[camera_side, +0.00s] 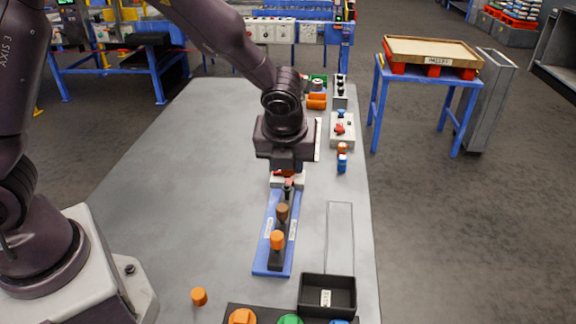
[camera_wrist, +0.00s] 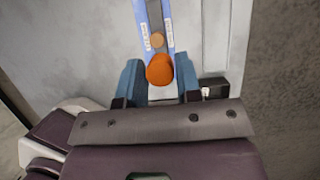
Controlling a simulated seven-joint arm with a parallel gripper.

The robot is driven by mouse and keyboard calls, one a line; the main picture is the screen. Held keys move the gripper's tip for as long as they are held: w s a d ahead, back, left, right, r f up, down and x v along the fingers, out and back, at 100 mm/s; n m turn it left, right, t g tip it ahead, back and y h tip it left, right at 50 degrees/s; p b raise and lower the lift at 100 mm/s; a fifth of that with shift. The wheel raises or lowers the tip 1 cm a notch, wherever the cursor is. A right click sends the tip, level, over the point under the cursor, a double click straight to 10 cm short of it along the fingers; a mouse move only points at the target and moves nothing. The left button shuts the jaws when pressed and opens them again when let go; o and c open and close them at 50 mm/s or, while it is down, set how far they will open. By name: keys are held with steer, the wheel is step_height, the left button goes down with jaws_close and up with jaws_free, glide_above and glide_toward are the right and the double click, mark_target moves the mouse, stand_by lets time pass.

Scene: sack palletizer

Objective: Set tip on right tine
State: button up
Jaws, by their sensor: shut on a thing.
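My gripper (camera_side: 285,172) is over the far part of the blue fixture (camera_side: 263,262) in the side view. In the wrist view, its two teal fingers (camera_wrist: 160,78) are shut on an orange tip (camera_wrist: 159,68). In the side view the held tip is mostly hidden by the gripper body. The fixture carries a dark bar with an orange piece (camera_side: 277,240) at its near end and a brown piece (camera_side: 282,212) behind it. A round brown piece (camera_wrist: 157,40) shows beyond the held tip in the wrist view. I cannot tell which part is the right tine, or whether the tip touches anything.
A black bin (camera_side: 327,296) stands near the front right, with an outlined empty strip (camera_side: 339,235) behind it. A loose orange cylinder (camera_side: 199,297) lies front left. A red-button box (camera_side: 342,130) and small orange and blue pieces (camera_side: 342,163) are along the right edge. The left table is clear.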

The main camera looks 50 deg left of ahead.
steer(key=shift+r, duration=0.3)
